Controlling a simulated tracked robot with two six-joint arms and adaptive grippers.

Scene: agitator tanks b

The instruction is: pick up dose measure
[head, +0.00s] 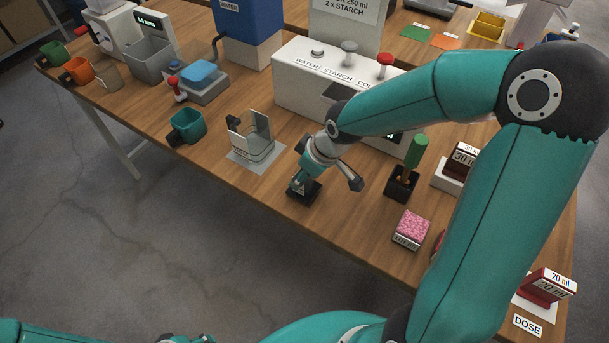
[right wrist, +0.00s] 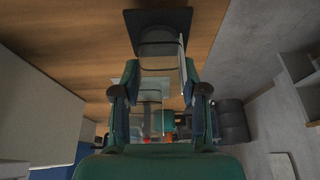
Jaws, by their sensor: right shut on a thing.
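My right gripper (head: 304,184) is low over a black square pad (head: 309,197) near the table's front edge. In the right wrist view the fingers (right wrist: 160,80) stand on both sides of a small see-through vessel (right wrist: 160,58), and the gripper is shut on it. The vessel is over the black pad (right wrist: 185,18); I cannot tell whether it touches the pad. No label shows on it, so I cannot confirm it is the dose measure. A red 20 ml block (head: 545,287) stands by the DOSE label (head: 527,325). Only a sliver of my left gripper (head: 187,339) shows.
To the right are a dark holder with a green-handled tool (head: 416,151) and a pink-filled box (head: 411,227). The white dispenser (head: 300,90) stands behind.

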